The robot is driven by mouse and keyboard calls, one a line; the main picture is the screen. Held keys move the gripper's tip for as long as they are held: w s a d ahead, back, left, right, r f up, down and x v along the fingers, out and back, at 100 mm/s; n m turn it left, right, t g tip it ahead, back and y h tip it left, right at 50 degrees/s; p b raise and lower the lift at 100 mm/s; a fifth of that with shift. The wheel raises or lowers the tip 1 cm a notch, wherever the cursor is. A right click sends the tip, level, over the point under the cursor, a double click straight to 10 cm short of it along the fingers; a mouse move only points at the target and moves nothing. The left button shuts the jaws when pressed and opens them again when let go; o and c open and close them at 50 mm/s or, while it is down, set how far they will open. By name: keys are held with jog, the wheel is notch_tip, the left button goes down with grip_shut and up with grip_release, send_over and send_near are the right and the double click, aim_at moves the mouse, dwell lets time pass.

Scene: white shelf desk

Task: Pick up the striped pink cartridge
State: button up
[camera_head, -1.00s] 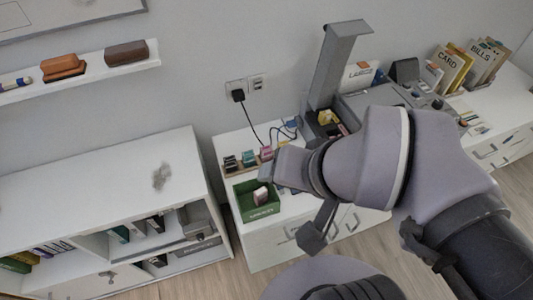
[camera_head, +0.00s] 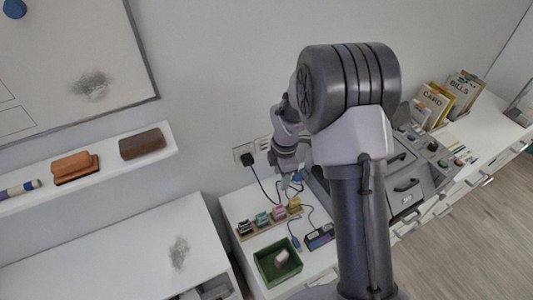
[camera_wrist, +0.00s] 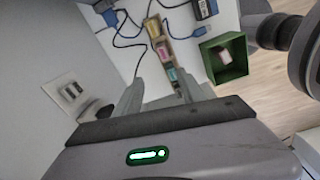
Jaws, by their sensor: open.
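A pink cartridge (camera_head: 278,213) stands in a row on a narrow wooden rack on the white desk, between a teal and a yellow cartridge. In the wrist view it shows (camera_wrist: 165,50) ahead of my fingers. A second pale pink piece (camera_head: 281,257) lies in a green box; it also shows in the wrist view (camera_wrist: 224,57). Stripes are too small to make out on either. My gripper (camera_wrist: 160,80) is open and empty, with its fingers above and short of the rack. In the head view my gripper (camera_head: 288,181) is partly hidden, behind the rack near the wall.
The green box (camera_head: 261,262) stands in front of the rack. A yellow cartridge (camera_head: 294,204), a teal one (camera_head: 262,219) and a black one (camera_head: 244,227) share the rack. Blue-plugged cables and a dark device (camera_head: 320,237) lie to the right. A wall socket (camera_wrist: 73,92) is close by.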

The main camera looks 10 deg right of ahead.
jog(key=n, duration=0.2)
send_near(279, 207)
jog(key=f+b, duration=0.1)
jog(key=f, duration=0.1)
jog(key=f+b, duration=0.2)
jog(key=f, duration=0.1)
jog(key=shift+w+d+f, duration=0.15)
jog(key=shift+w+f, duration=0.15)
jog(key=f, duration=0.2)
jog(key=f+b, duration=0.1)
jog(key=f, duration=0.1)
jog(key=f+b, duration=0.1)
jog(key=f, duration=0.1)
jog(key=shift+s+a, duration=0.2)
jog(key=shift+a, duration=0.05)
jog(key=shift+c, duration=0.9)
grip_shut()
